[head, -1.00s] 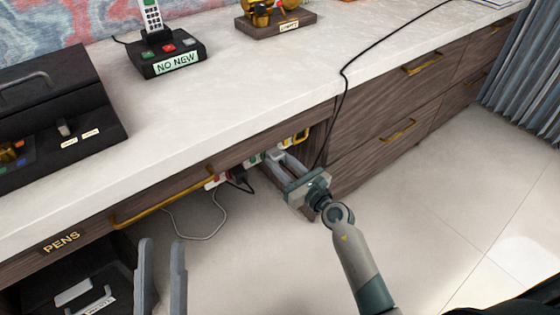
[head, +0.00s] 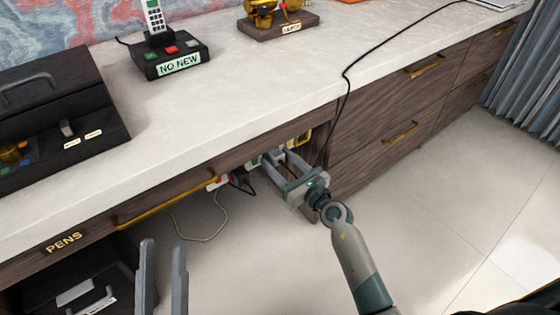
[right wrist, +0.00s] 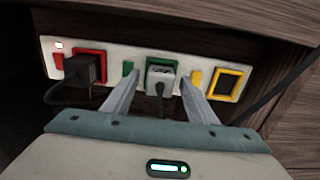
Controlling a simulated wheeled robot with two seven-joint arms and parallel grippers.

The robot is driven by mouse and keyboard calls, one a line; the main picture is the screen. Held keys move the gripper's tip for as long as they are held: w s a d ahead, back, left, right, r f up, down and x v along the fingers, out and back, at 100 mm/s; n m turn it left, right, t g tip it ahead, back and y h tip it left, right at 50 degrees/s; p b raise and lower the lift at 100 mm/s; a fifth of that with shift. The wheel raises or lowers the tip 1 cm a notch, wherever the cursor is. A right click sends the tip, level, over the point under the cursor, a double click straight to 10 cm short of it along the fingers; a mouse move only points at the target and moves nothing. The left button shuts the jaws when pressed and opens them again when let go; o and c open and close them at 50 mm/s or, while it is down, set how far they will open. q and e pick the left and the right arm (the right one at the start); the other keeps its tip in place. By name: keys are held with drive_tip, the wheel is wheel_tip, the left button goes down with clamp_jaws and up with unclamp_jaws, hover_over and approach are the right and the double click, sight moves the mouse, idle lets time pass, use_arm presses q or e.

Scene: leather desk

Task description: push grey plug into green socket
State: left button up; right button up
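The grey plug (right wrist: 160,80) sits at the green socket (right wrist: 164,60) on the white power strip (right wrist: 118,62), facing out, with a dark cord hanging from it. The green frame shows above and beside it; I cannot tell how deep it is seated. My right gripper (head: 275,160) is under the desk's edge. Its fingers, also in the right wrist view (right wrist: 159,84), stand open on either side of the plug, with gaps between. My left gripper (head: 162,246) is open and empty at the lower left of the head view.
A black plug (right wrist: 88,68) is in the red socket (right wrist: 90,54). The yellow socket (right wrist: 228,84) is empty. A brass handle (head: 165,203) runs along the drawer front to the left. A black cable (head: 345,90) hangs over the desk edge beside my right gripper.

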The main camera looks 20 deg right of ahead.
use_arm(q)
drive_tip(key=shift+g, duration=0.8)
drive_tip(key=f, duration=0.2)
drive_tip(key=d+f, duration=0.1)
drive_tip(key=shift+s+d+f, duration=0.2)
drive_tip(key=shift+f, duration=0.2)
use_arm(e)
drive_tip(key=v, duration=1.7)
drive_tip(key=shift+s, duration=0.2)
